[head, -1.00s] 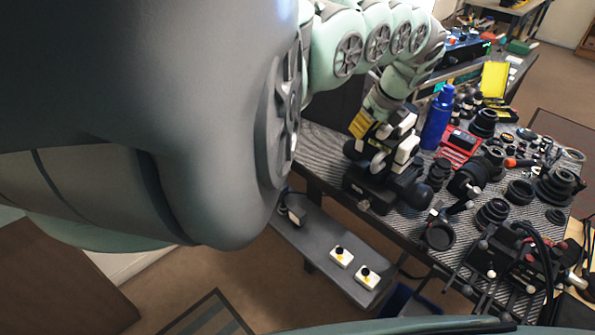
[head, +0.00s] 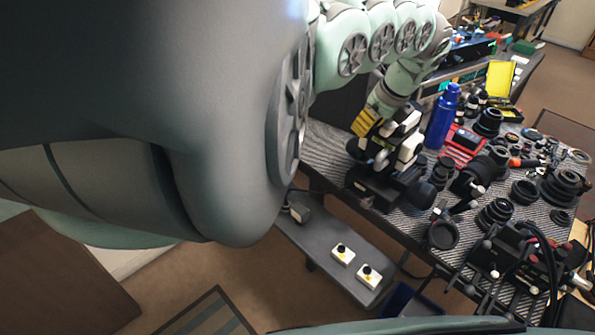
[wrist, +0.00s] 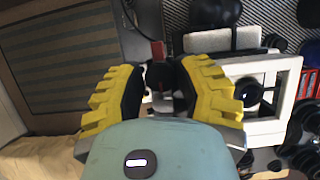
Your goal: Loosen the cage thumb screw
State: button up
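My gripper (wrist: 160,82) has yellow fingers with black pads. In the wrist view a small dark knob (wrist: 159,75), which looks like the cage thumb screw, sits between the pads. The pads are close on both sides of it, and I cannot tell whether they press on it. Right of the fingers is a white frame (wrist: 279,128) with another black knob (wrist: 248,92) in its opening. In the head view my gripper (head: 366,122) is at the left side of the black and white rig (head: 410,148) on the bench; its fingertips and the screw are hard to make out there.
A blue bottle (head: 441,117) stands just right of the rig. Lenses, a red case (head: 463,145) and loose parts crowd the bench to the right. A grey low shelf (head: 318,243) below holds two white blocks with black knobs (head: 343,254).

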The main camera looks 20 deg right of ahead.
jog(key=shift+w+a+r+p, duration=0.1)
jog(key=shift+w+a+p, duration=0.05)
jog(key=shift+w+p, duration=0.15)
